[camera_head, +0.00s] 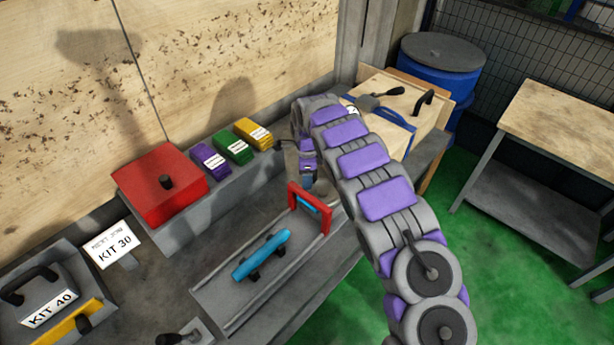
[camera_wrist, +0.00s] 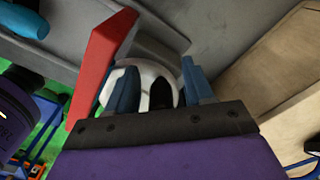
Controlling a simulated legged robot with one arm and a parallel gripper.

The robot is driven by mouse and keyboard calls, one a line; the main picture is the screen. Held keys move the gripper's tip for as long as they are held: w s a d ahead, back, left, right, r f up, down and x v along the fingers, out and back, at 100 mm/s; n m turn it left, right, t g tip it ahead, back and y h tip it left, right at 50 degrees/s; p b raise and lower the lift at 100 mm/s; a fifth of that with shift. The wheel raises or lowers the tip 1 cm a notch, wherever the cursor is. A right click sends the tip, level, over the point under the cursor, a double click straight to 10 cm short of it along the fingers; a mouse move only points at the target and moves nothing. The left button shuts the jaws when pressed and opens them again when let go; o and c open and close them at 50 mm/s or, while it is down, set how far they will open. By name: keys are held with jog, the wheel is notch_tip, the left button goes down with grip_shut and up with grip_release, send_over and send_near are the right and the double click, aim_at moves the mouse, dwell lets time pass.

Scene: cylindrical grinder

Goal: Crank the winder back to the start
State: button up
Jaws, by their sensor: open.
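The winder shows in the wrist view as a pale round disc (camera_wrist: 150,75) with a black handle (camera_wrist: 162,95) standing out from it. My gripper's (camera_wrist: 160,88) two blue fingers are open, one on each side of the black handle. I cannot tell whether either finger touches it. In the head view my gripper (camera_head: 308,178) points down just behind the red frame (camera_head: 296,196), at the far end of the grey machine bed. The arm and gripper hide the winder there. The red frame also stands close to the left finger in the wrist view (camera_wrist: 100,60).
A blue cylinder (camera_head: 262,254) lies on the grey bed (camera_head: 225,292). A red box (camera_head: 160,188) and purple, green and yellow blocks (camera_head: 235,148) stand on the ledge behind. A wooden box (camera_head: 425,128) stands beyond my arm. Green floor (camera_head: 500,260) is open at the right.

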aim_at(317, 182)
jog(key=d, duration=0.3)
jog(key=shift+r, duration=0.15)
jog(key=shift+d, duration=0.15)
jog(key=shift+c, duration=1.5)
jog(key=shift+a, duration=1.1)
jog(key=c, duration=0.5)
jog(key=shift+d, duration=0.1)
grip_shut()
jog(key=shift+d, duration=0.3)
